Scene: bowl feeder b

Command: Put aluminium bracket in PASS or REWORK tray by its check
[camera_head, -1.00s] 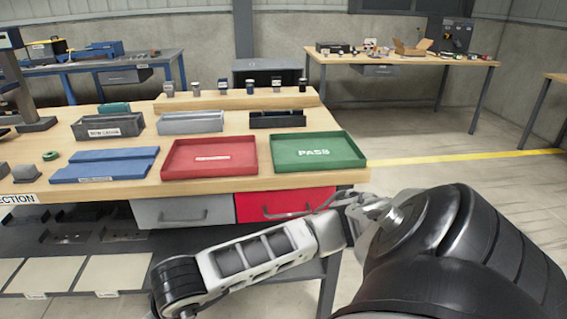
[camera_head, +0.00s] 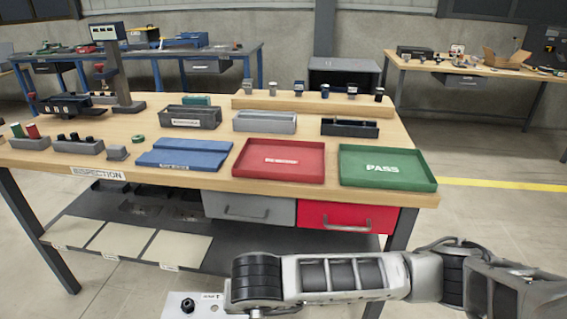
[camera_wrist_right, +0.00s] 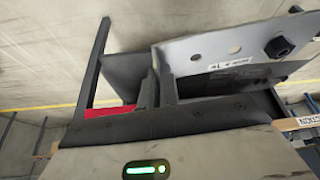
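The aluminium bracket (camera_head: 196,307) is a light grey plate with a black bolt and a small label, at the bottom edge of the head view, partly cut off. In the right wrist view the bracket (camera_wrist_right: 225,46) shows holes, a label and the dark bolt. My right gripper (camera_wrist_right: 158,88) is shut on it; the bracket is held in front of the bench. The red tray (camera_head: 278,178) and the green PASS tray (camera_head: 387,153) lie side by side at the bench's right end, both empty. The red tray's label is blurred. My left gripper is out of view.
A blue mat (camera_head: 184,160) lies left of the red tray. Behind stand a dark bin (camera_head: 190,122), a grey bin (camera_head: 264,123) and a black bin (camera_head: 349,129). An inspection stand (camera_head: 120,70) is at the left. Drawers (camera_head: 249,208) and a lower shelf sit under the bench top.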

